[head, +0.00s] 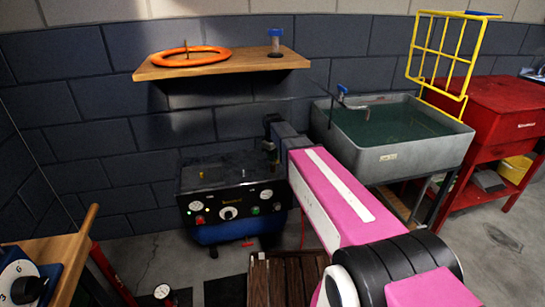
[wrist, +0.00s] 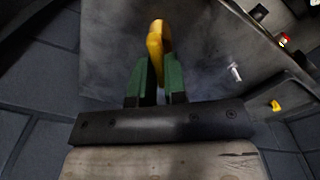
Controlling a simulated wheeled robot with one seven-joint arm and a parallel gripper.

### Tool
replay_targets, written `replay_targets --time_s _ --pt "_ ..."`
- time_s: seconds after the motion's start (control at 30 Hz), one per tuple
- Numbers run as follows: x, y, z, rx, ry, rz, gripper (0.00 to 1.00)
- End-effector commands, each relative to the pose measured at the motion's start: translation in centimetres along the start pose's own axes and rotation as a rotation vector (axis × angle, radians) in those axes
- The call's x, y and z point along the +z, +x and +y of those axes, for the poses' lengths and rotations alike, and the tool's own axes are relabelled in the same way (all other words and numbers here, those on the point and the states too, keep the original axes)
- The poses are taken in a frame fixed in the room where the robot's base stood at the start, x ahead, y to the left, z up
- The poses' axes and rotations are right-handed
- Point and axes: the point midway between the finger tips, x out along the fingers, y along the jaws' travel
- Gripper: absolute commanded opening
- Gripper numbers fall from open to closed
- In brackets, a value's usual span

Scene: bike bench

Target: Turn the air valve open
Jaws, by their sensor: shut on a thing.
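A yellow lever (wrist: 157,42), which looks like the air valve's handle, stands between the green fingers of my gripper (wrist: 156,78) in the wrist view. The gripper is shut on it, and the fingers cover its lower part. In the head view my gripper (head: 270,148) is at the back right corner of the dark compressor unit (head: 222,198). My arm hides part of that corner, and the lever cannot be made out there. The compressor's dark top (wrist: 185,40) lies beyond the lever in the wrist view.
A wooden shelf (head: 225,66) with an orange ring (head: 190,56) is on the wall above the compressor. A grey sink (head: 395,150) and a red cabinet (head: 505,115) stand to the right. A small yellow fitting (wrist: 275,105) and a metal pin (wrist: 235,72) are right of my gripper.

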Motion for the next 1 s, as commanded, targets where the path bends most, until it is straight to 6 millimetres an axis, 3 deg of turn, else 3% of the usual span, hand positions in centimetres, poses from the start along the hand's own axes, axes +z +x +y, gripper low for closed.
replay_targets --time_s 0.6,1.0 --pt "0.54 0.03 -0.22 -0.006 -0.565 -0.01 0.0" --pt "0.57 0.02 -0.14 -0.006 -0.788 -0.011 0.0"
